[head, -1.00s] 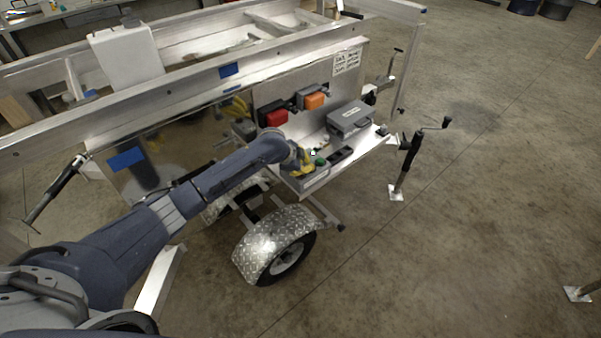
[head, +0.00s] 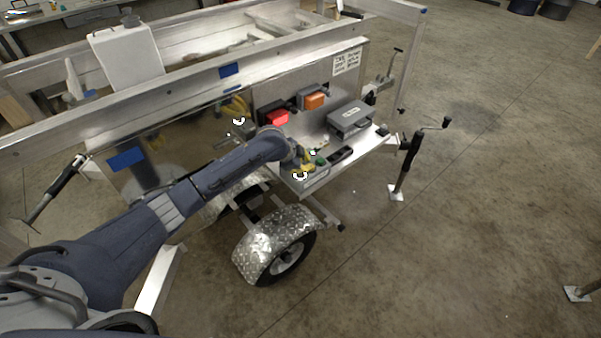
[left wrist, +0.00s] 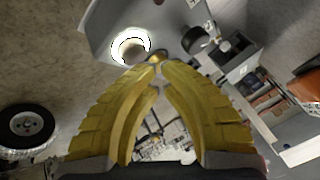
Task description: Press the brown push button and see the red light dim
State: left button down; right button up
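My left gripper (head: 306,158) is over the front-left part of the trailer's side shelf. In the left wrist view its yellow fingers (left wrist: 158,66) come together at the tips, with nothing clearly held. A round button with a brownish centre and a glowing white ring (left wrist: 131,47) lies just beyond and left of the fingertips; I cannot tell whether they touch. Its white ring also shows in the head view (head: 300,175), just below the gripper. My right gripper is not in view.
An orange light (head: 314,101) is beside the red one. A jack stand (head: 405,170) stands right of the trailer. A wheel fender (head: 270,240) is below. The floor at right is mostly clear.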

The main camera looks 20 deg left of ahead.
pick_arm(q)
jog(key=shift+r, duration=0.15)
jog(key=shift+r, duration=3)
